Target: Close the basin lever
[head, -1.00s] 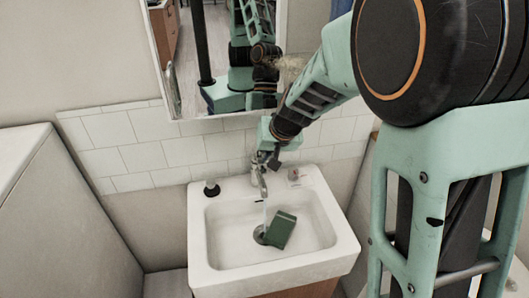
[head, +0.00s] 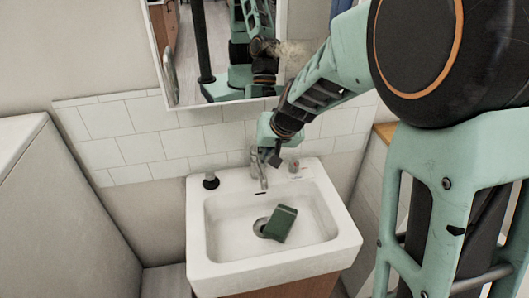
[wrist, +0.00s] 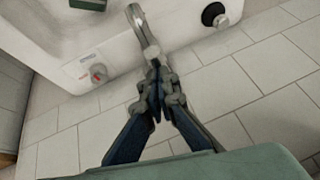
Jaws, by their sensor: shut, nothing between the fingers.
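The metal basin tap (head: 259,172) stands at the back rim of the white sink (head: 350,240). Its spout (wrist: 137,22) points over the basin in the wrist view. My gripper (head: 270,157) is at the tap's top, by the lever. In the wrist view my gripper (wrist: 158,76) is shut and empty, its fingertips right at the wall-side end of the tap. The fingers largely hide the lever, so I cannot tell its exact angle or whether they touch it. No water stream shows below the spout now.
A green block (head: 279,223) lies in the basin by the drain (head: 260,227). A black-topped item (head: 210,181) sits on the rim left of the tap, a red-marked knob (head: 294,167) right of it. White tiles (head: 130,150) and a mirror (head: 222,60) are behind.

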